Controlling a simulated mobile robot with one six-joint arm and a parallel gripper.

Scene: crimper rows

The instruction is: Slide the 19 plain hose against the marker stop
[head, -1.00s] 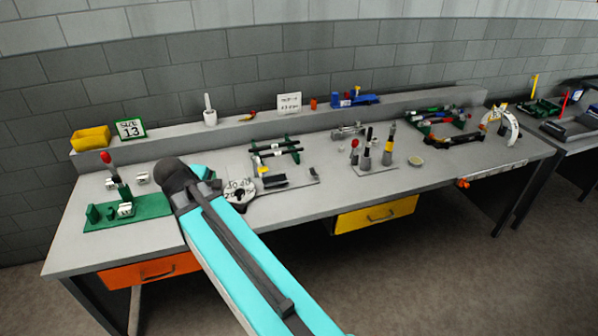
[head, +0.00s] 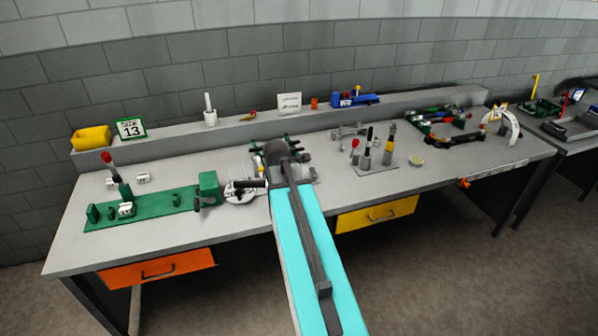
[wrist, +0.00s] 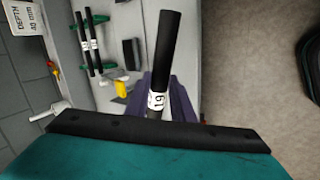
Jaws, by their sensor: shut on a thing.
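The 19 plain hose is a short black tube (wrist: 165,50) with a white label reading 19. In the wrist view it stands out between the dark purple fingers of my gripper (wrist: 155,100), which is shut on it. In the head view my gripper (head: 268,182) is over the middle-left of the bench, and a dark bar, seemingly the hose, points left from it. To the left is a long green fixture (head: 160,202) with a red-handled lever and an upright green block (head: 209,185) at its right end. I cannot tell which part is the marker stop.
A green rack with black hoses (wrist: 92,40) is behind my arm. Upright tools (head: 366,155) stand to the right. A yellow bin (head: 91,138) and a size 13 sign (head: 131,128) are on the ledge.

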